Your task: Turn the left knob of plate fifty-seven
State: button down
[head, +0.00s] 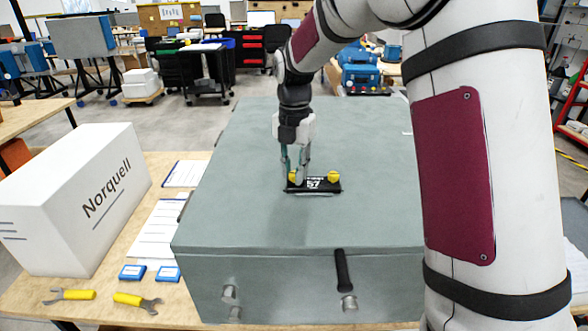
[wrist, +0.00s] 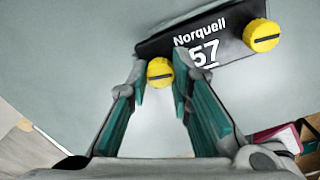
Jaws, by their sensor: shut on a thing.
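The black plate (head: 316,188) marked 57 lies on top of the grey-green cabinet, and it also shows in the wrist view (wrist: 222,28). It bears two yellow knobs with dark slots. The left knob (wrist: 159,72) sits between the fingertips of my gripper (wrist: 158,78), which is shut on it. In the head view my gripper (head: 297,172) points down at the plate's left end and partly covers the left knob (head: 292,178). The right knob (head: 333,177) stands free at the plate's other end; it also shows in the wrist view (wrist: 262,35).
The grey-green cabinet (head: 240,215) has a black handle (head: 343,270) on its front. A white Norquell box (head: 85,200) stands to its left. Papers, blue boxes (head: 132,272) and yellow-handled tools (head: 70,295) lie on the wooden table. The cabinet top around the plate is clear.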

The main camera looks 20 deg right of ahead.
jog(key=shift+m, duration=0.4)
